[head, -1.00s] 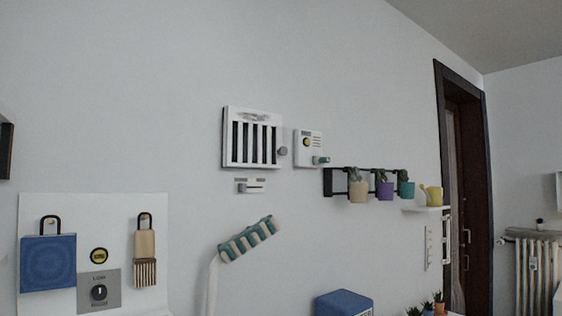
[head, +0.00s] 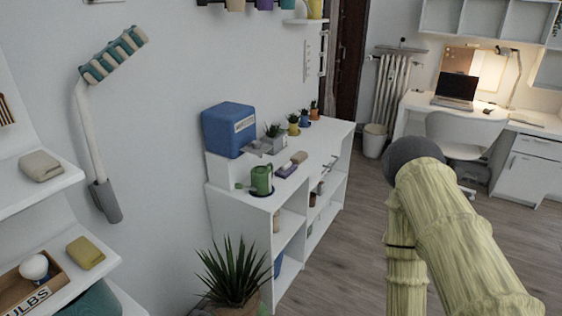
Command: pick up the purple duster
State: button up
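A small purple object (head: 287,170), which looks like the purple duster, lies on top of the white shelf desk (head: 335,130). It is small in the head view, so its exact shape is hard to tell. A tan block (head: 299,157) lies just behind it, and a green watering can (head: 262,180) stands to its front left. A pale green, bark-textured jointed form with a dark round end fills the lower right and looks like my arm. My gripper is not visible in the head view.
A blue box (head: 229,130) and several small potted plants stand on the desk. A spiky plant (head: 232,272) stands before its near end. Wall shelves at left hold a yellow sponge (head: 85,252). Wooden floor (head: 350,235) is open right of the desk.

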aim_at(286, 170)
jog(key=z, duration=0.55)
jog(key=k, duration=1.3)
jog(key=z, duration=0.85)
jog(key=i, duration=2.7)
jog(key=u, duration=1.4)
jog(key=i, duration=0.85)
jog(key=u, duration=0.9)
